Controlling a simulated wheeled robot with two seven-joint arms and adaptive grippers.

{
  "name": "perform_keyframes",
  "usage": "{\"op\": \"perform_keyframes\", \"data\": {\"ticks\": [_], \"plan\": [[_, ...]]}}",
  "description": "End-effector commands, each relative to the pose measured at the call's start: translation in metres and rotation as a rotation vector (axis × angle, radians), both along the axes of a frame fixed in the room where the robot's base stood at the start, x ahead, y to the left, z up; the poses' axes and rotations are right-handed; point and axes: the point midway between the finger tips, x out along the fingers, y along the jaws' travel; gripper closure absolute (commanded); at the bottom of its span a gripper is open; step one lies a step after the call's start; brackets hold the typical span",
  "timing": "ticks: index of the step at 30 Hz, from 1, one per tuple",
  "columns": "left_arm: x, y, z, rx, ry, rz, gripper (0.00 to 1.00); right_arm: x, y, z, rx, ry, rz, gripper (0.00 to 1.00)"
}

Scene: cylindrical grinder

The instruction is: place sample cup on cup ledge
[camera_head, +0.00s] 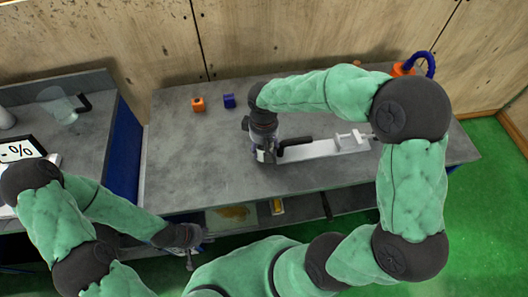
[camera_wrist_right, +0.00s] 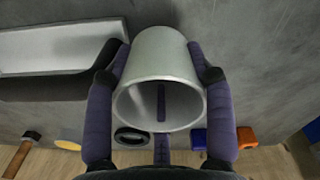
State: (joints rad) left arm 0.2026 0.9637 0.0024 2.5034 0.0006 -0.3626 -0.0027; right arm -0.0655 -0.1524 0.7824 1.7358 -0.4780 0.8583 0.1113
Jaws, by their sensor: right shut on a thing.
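The sample cup (camera_wrist_right: 155,68) is a light grey metal cup. In the right wrist view its open rim faces the camera. My right gripper (camera_wrist_right: 158,47) is shut on it, with dark purple fingers along both sides. In the head view my right gripper (camera_head: 265,152) is at the left end of the pale grinder (camera_head: 325,148), near its black handle (camera_head: 297,142); the cup is mostly hidden there. I cannot make out the cup ledge for certain. My left gripper (camera_head: 188,246) hangs at the front edge of the bench, away from the cup; its fingers are too small to read.
The grey bench (camera_head: 190,155) is clear to the left of the grinder. An orange block (camera_head: 198,104) and a blue block (camera_head: 229,100) stand at its back. A side bench at the left holds a clear cup (camera_head: 63,108) and a display (camera_head: 22,150).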

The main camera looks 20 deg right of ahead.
Motion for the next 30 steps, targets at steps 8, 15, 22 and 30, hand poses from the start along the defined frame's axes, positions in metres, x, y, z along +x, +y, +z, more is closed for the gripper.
{"op": "perform_keyframes", "data": {"ticks": [8,15,22,30], "plan": [[0.000,0.000,-0.018,0.000,0.000,0.000,0.60,0.001,-0.001,-0.034,0.000,0.000,-0.001,0.83],[0.000,0.000,-0.017,0.000,0.000,0.000,0.60,0.001,-0.001,-0.032,0.000,0.000,-0.001,0.83],[0.000,0.000,-0.019,0.000,0.000,0.000,0.60,0.001,0.000,-0.035,0.000,0.000,-0.001,0.22],[0.000,0.000,-0.019,0.000,0.000,0.000,0.60,0.001,0.000,-0.035,0.000,0.000,-0.001,0.22]]}}
